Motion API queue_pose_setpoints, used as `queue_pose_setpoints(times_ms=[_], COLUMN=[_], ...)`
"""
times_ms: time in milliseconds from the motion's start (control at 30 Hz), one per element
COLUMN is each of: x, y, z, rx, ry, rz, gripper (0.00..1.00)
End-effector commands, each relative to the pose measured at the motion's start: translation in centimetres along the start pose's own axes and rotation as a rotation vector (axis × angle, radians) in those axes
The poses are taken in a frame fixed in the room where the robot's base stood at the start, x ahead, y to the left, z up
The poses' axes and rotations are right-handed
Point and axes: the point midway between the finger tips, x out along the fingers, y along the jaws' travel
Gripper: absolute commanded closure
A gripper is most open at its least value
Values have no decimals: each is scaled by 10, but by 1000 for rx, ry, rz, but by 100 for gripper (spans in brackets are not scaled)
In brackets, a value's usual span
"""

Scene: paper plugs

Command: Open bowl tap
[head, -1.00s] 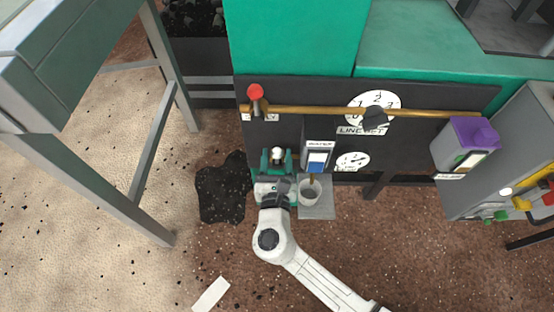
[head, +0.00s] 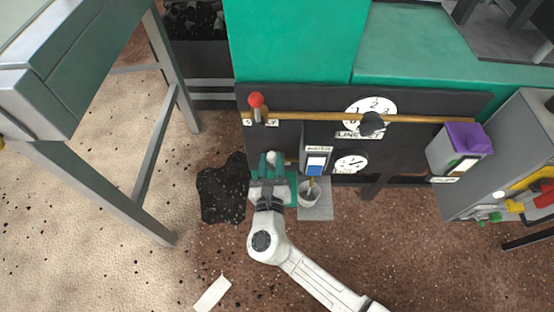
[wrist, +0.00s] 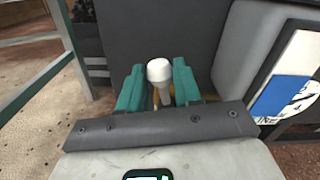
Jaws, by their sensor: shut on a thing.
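A tap handle with a white rounded knob (wrist: 159,69) on a grey stem stands between my green fingers in the wrist view. In the head view the knob (head: 272,157) shows left of the grey labelled box (head: 316,142). My gripper (wrist: 157,84) is shut on this handle, one finger on each side; it also shows in the head view (head: 269,166). The lower stem is partly hidden by my gripper. A small grey bowl (head: 309,192) stands under the box's spout, right of my gripper.
A brass pipe (head: 420,119) with a red-knobbed lever (head: 255,100) runs along the dark panel (head: 400,100) above. Gauges are on the panel. A purple-topped container (head: 460,150) is at right. A dark spill (head: 220,190) lies left of my gripper; a bench (head: 70,120) stands further left.

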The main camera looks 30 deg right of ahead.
Motion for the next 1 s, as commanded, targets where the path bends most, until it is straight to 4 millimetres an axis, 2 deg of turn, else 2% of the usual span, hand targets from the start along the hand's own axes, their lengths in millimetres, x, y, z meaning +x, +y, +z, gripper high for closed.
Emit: queue_pose_setpoints(times_ms=[467, 800, 1000], x=[0, 0, -1], y=[4, 18, 19], z=[0, -3, -4], rx=[-70, -305, -322], ry=[1, 2, 0], rz=[2, 2, 1], gripper=[84, 84, 84])
